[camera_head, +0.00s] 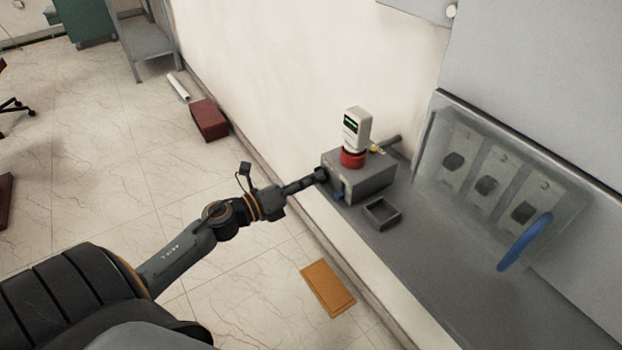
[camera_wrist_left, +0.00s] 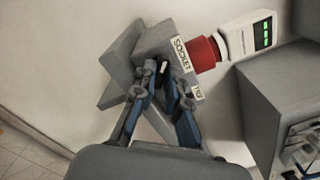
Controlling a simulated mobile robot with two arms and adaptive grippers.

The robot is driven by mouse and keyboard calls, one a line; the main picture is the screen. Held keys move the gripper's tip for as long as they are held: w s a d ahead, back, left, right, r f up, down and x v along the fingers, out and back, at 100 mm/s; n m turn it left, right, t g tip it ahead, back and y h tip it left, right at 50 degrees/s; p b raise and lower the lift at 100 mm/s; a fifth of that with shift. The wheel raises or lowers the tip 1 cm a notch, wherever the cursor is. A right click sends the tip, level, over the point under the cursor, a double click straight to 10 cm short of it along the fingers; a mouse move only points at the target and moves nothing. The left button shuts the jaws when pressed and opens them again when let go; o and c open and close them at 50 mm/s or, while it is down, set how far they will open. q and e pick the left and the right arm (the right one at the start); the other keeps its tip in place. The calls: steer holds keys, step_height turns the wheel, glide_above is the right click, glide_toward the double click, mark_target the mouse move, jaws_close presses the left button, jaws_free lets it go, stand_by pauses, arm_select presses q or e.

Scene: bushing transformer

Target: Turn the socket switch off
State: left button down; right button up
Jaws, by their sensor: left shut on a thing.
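The grey socket box (camera_head: 374,182) stands on the grey bench against the wall. In the left wrist view the socket box (camera_wrist_left: 152,43) carries a label reading SOCKET. A red plug (camera_head: 352,159) sits on its top, with a white device with a green display (camera_head: 357,127) above it. My left gripper (camera_head: 322,176) is at the box's near left side. In the left wrist view the fingers of my left gripper (camera_wrist_left: 165,76) are closed around the small socket switch on the labelled face. The fingers mostly hide the switch, so its position is unclear. My right gripper is not in view.
A small open grey tray (camera_head: 381,214) lies in front of the box. A clear cover (camera_head: 448,120) over several switch panels, with a blue handle (camera_head: 525,242), is at the right. A red box (camera_head: 209,120) and an orange-brown slab (camera_head: 328,288) lie on the floor.

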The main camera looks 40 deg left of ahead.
arm_select(q)
steer(key=shift+n+p, duration=2.85)
steer(key=shift+n, duration=1.45)
steer(key=c, duration=1.6)
jaws_free()
steer(key=shift+c, duration=0.2)
